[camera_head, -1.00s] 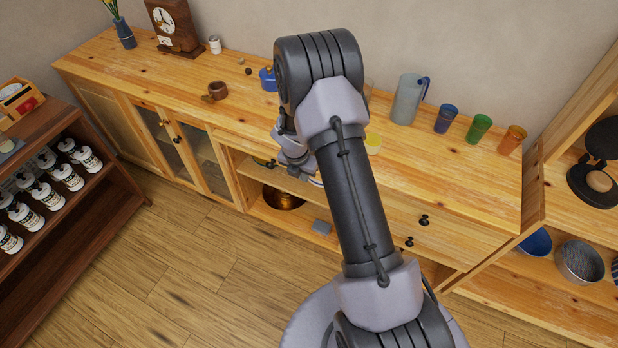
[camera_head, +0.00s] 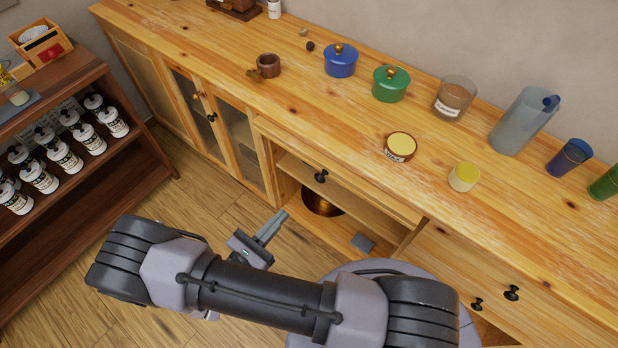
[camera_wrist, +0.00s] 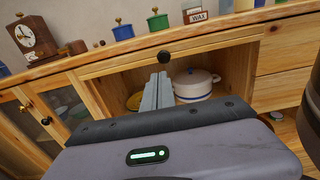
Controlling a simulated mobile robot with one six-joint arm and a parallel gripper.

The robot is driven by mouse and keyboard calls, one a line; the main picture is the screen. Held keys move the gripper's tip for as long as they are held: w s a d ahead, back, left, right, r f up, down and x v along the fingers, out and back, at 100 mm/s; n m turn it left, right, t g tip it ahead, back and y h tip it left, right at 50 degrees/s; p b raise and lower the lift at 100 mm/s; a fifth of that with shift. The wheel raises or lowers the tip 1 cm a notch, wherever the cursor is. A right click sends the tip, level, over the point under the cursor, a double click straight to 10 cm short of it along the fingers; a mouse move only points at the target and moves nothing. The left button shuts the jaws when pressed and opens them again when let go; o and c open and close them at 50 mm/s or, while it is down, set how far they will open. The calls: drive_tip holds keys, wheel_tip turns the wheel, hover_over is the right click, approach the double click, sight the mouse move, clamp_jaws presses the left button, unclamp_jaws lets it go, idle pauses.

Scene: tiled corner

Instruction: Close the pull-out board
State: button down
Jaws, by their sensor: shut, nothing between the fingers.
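The pull-out board (camera_head: 345,186) is a wooden panel with a black knob (camera_head: 321,176), under the countertop and above an open cabinet bay. In the wrist view its front (camera_wrist: 205,48) runs across the top of the bay, with the knob (camera_wrist: 163,57) near its middle. How far it stands out is hard to tell. My gripper (camera_head: 277,222) is shut and empty, in front of the cabinet and apart from the board. In the wrist view my fingertips (camera_wrist: 160,78) appear just below the knob; contact is not visible.
The countertop (camera_head: 330,110) holds a blue pot (camera_head: 341,60), a green pot (camera_head: 390,83), a wax tin (camera_head: 400,147) and a glass jar (camera_head: 454,98). Below are a copper pot (camera_head: 318,205) and glass doors (camera_head: 240,150). A dark shelf of bottles (camera_head: 85,90) stands left.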

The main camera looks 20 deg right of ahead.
sight(316, 178)
drive_tip(key=b+x, duration=0.3)
drive_tip(key=x, duration=0.9)
drive_tip(key=shift+s+d+f, duration=0.1)
drive_tip(key=shift+s, duration=0.05)
drive_tip(key=shift+d, duration=0.1)
drive_tip(key=shift+w+d, duration=0.25)
drive_tip(key=x, duration=0.3)
drive_tip(key=shift+w+d, duration=0.25)
drive_tip(key=shift+a, duration=0.1)
